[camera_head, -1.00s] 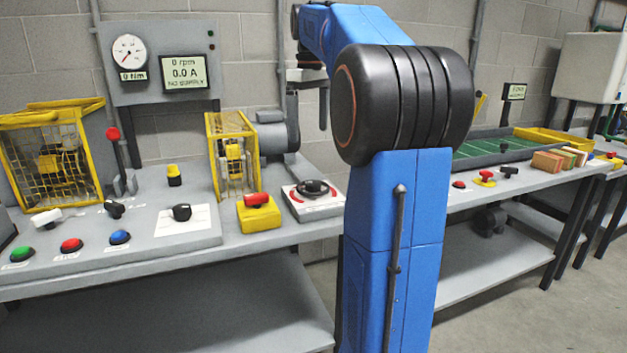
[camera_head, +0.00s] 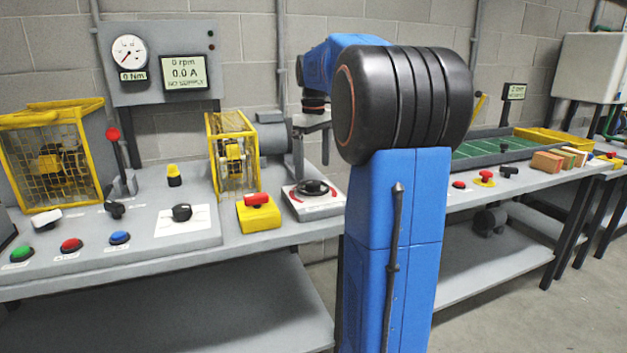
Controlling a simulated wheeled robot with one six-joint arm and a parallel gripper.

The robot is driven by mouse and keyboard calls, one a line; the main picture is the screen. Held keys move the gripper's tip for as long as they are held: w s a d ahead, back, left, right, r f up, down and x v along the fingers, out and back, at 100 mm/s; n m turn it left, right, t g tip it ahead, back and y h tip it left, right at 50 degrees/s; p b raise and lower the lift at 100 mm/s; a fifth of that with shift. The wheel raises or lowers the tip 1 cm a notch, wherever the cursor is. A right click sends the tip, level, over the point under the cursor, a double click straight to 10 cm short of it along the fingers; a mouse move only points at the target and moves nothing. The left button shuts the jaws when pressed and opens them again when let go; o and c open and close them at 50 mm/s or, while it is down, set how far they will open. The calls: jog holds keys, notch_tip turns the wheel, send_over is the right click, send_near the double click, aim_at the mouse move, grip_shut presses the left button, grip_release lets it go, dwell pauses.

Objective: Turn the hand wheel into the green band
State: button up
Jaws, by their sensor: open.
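The hand wheel (camera_head: 313,187) is a small black wheel on a pale plate (camera_head: 319,210) with red arc marks, on the bench just left of my blue arm. No green band can be made out on the plate. My arm hides the bench to the right of the plate.
A yellow box with a red knob (camera_head: 257,212) stands left of the plate. A yellow guard cage (camera_head: 232,155) and a grey motor (camera_head: 272,135) stand behind. A gauge panel (camera_head: 160,65) reads 0 rpm. A lever with a red ball (camera_head: 113,134) stands farther left.

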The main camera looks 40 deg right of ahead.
aim_at(313, 182)
jog(key=shift+f, duration=2.7)
jog(key=c, duration=1)
jog(key=shift+c, duration=0.2)
